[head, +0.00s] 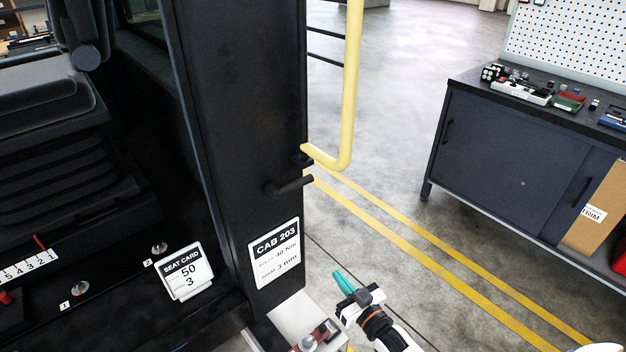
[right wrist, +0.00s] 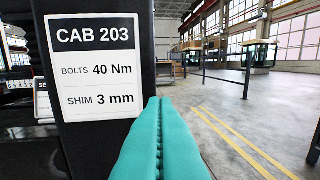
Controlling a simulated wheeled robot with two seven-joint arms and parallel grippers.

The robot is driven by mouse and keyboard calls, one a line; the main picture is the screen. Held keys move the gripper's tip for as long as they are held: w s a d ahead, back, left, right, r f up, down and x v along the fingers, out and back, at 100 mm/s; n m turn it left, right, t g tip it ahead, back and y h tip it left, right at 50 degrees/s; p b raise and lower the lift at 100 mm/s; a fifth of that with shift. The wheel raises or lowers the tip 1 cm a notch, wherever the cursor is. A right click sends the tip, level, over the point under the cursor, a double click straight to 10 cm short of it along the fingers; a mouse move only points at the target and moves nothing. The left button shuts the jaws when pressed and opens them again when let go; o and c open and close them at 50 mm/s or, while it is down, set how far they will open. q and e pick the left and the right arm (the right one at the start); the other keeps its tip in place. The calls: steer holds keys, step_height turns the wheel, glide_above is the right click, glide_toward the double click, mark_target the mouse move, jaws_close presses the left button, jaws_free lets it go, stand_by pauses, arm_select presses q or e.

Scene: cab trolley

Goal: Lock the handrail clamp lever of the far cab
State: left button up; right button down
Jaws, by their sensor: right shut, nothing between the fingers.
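The yellow handrail (head: 350,90) runs down beside the dark cab post (head: 240,120) and bends in to meet it at the bottom. A black clamp lever (head: 291,186) sticks out from the post just below that joint, pointing right and slightly up. I cannot tell from its pose whether it is locked. The post carries a white CAB 203 card (head: 274,253), also large in the right wrist view (right wrist: 97,68). My right gripper (head: 341,279), with teal fingers, is shut and empty, below and right of the lever and apart from it. My left gripper is out of view.
A seat card (head: 185,271) and bolts stand on the cab floor at left. A light ledge (head: 290,317) with a small red-and-metal item (head: 312,340) lies below the post. A dark workbench (head: 520,150) stands at right. The floor between, with yellow lines, is clear.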

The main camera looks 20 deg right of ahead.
mark_target(291, 184)
step_height(291, 184, up, 20)
steer(key=a+n+t+y, duration=0.1)
steer(key=n+t+y, duration=0.1)
steer(key=t+y, duration=0.2)
steer(key=shift+w+a+r+t, duration=0.15)
steer(key=shift+w+r+t, duration=0.1)
steer(key=shift+t, duration=0.35)
steer(key=p+x, duration=0.3)
steer(key=x, duration=0.6)
steer(key=shift+w+r, duration=0.15)
steer(key=shift+w, duration=0.2)
steer(key=shift+a, duration=0.1)
